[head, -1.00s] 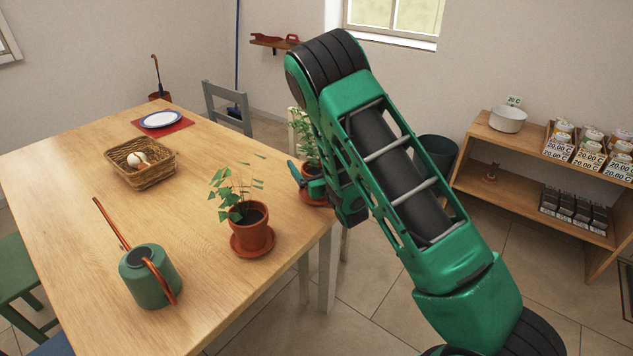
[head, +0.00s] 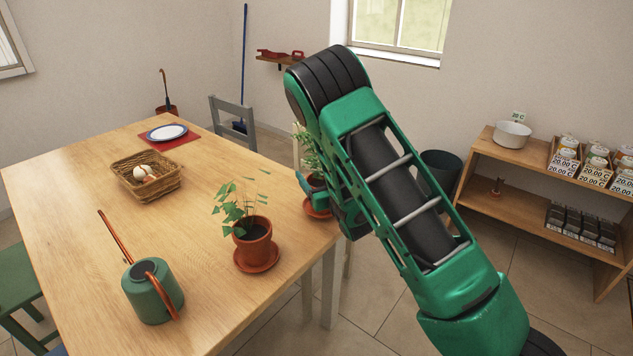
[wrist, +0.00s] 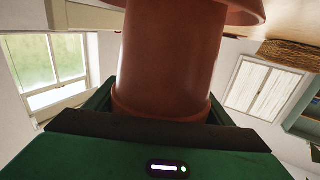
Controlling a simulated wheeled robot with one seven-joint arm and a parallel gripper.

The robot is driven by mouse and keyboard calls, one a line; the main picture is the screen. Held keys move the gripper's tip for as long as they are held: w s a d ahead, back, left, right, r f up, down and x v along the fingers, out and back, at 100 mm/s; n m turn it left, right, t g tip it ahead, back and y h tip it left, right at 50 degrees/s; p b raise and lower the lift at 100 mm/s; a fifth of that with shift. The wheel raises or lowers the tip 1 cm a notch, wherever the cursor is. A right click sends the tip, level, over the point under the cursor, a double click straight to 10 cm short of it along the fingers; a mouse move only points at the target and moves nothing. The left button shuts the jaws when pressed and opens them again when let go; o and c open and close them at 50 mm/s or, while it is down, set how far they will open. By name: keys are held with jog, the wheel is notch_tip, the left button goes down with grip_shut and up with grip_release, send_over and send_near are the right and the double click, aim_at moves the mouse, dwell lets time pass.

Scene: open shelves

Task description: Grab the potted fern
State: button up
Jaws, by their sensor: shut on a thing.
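The potted fern (head: 316,181), bushy and green in a terracotta pot, is at the table's far right edge in the head view, partly hidden by my arm. Its terracotta saucer (head: 318,208) shows below it. My gripper (head: 311,187) is around the pot and shut on it. In the wrist view the terracotta pot (wrist: 170,55) fills the middle, between the fingers of my gripper (wrist: 160,112), with the saucer (wrist: 195,8) at the top. I cannot tell whether the saucer touches the table.
A second potted plant (head: 253,242) with broad thin leaves stands on a saucer nearer on the table (head: 200,230). A green watering can (head: 150,292), a wicker basket (head: 146,187) and a plate (head: 167,132) are also there. A wooden shelf (head: 520,215) stands at right.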

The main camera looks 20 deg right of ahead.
aim_at(316, 166)
jog(key=shift+r, duration=1.5)
jog(key=shift+w+a, duration=0.1)
